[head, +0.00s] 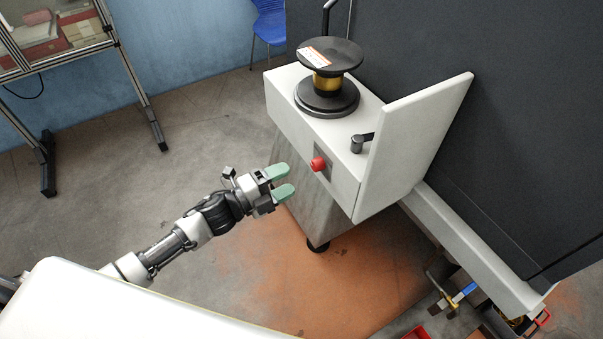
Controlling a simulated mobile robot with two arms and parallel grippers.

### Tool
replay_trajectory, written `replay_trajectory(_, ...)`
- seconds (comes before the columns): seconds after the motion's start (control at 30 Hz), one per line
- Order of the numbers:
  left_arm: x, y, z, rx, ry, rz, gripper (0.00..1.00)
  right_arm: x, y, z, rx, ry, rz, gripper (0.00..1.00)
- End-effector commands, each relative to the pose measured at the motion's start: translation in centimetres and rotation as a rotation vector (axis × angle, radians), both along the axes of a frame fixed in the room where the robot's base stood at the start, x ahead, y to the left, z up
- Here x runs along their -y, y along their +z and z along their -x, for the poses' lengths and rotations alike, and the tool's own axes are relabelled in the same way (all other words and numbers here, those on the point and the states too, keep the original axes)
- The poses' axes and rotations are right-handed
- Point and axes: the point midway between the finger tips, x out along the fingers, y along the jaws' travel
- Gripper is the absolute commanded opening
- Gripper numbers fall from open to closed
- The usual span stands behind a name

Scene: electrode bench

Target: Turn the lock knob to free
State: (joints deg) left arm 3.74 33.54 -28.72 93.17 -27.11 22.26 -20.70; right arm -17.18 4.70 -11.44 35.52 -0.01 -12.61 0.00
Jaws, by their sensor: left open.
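A red knob (318,163) sticks out from a dark plate on the front face of the white cabinet (290,125). I cannot read any lock marking or its turn position. A small black handle (361,143) stands on the cabinet top beside the upright white panel. My left gripper (286,180) has green fingertips, spread apart with nothing between them. It points at the cabinet front, to the left of the red knob and slightly lower in the picture, apart from it. My right gripper is not in view.
A black spool with a gold core (327,85) stands on the cabinet top. A white panel (415,140) rises at the cabinet's right. A dark wall (510,110) stands behind. Tools lie at the lower right (455,297). The floor left of the cabinet is clear.

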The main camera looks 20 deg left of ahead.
Motion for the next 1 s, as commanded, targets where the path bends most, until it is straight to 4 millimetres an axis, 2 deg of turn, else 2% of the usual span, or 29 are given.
replay_trajectory(0.1,-1.3,-0.3,1.4,-0.001,0.000,0.000,0.59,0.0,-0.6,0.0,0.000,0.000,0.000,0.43)
replay_trajectory(0.23,-2.1,-0.2,2.1,-0.001,0.000,0.001,0.59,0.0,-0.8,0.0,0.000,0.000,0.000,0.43)
replay_trajectory(0.83,-2.3,-0.3,2.3,-0.004,0.004,0.002,0.59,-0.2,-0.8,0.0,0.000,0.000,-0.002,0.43)
replay_trajectory(0.93,-3.0,-1.8,2.0,-0.053,0.043,0.017,0.59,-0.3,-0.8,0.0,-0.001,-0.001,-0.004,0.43)
replay_trajectory(1.0,-4.0,-4.3,1.7,-0.131,0.108,0.042,0.59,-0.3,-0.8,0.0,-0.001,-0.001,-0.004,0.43)
